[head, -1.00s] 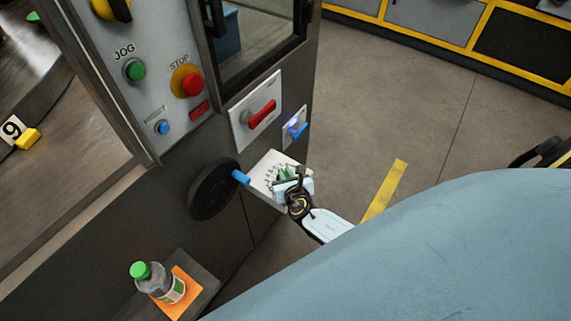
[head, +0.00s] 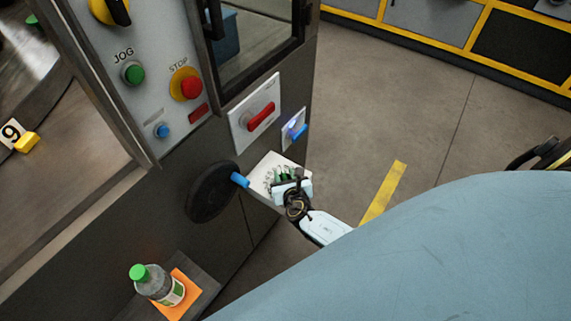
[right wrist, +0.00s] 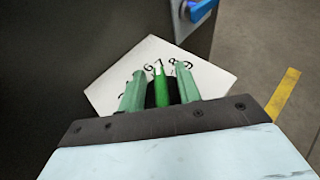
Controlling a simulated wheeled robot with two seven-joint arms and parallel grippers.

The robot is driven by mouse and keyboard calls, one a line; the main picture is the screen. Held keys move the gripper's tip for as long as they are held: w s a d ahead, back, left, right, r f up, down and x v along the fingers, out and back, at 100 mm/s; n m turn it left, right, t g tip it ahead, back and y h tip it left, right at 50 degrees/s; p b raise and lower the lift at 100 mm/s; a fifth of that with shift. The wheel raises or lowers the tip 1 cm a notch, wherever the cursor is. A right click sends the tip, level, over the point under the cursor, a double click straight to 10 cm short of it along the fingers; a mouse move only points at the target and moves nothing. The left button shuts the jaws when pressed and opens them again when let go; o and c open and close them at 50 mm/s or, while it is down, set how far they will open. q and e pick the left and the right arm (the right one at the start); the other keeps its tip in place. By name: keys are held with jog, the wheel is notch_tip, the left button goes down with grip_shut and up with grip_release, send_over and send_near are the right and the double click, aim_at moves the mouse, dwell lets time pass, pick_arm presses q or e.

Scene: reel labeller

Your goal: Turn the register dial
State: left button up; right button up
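The register dial (right wrist: 160,92) is a black knob with a bright green pointer on a white plate (right wrist: 120,82) marked with black digits. The plate (head: 262,172) also shows in the head view, on the lower right of the dark machine. My right gripper (right wrist: 160,88) has its two pale green fingers on either side of the knob, with no clear gap on either side, and looks shut on it. In the head view my right gripper (head: 284,176) covers most of the dial. The pointer points up, toward the digits; some digits are hidden by the fingers. My left gripper is not in view.
Close by are a black handwheel (head: 210,194) with a blue handle, a red switch (head: 261,116) and a blue lever (head: 298,131). A green-capped bottle (head: 160,285) stands on a low ledge. Open floor (head: 370,110) lies to the right.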

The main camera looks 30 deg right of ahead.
jog(key=p+v, duration=0.4)
jog(key=v, duration=0.9)
jog(key=shift+s, duration=0.15)
jog(key=shift+r, duration=0.15)
jog(key=s+f+m+g+y, duration=0.2)
jog(key=s+f+m+g, duration=0.5)
jog(key=s+f+m, duration=0.75)
jog(key=s+f+m+g+y, duration=0.1)
jog(key=s+f+m+g, duration=0.1)
jog(key=s+f+m, duration=0.3)
jog(key=s+f+m+g+y+b, duration=0.1)
jog(key=s+f+m+g, duration=0.2)
jog(key=s+m, duration=0.7)
jog(key=s+f, duration=0.2)
jog(key=s, duration=0.1)
jog(key=shift+s+a, duration=0.2)
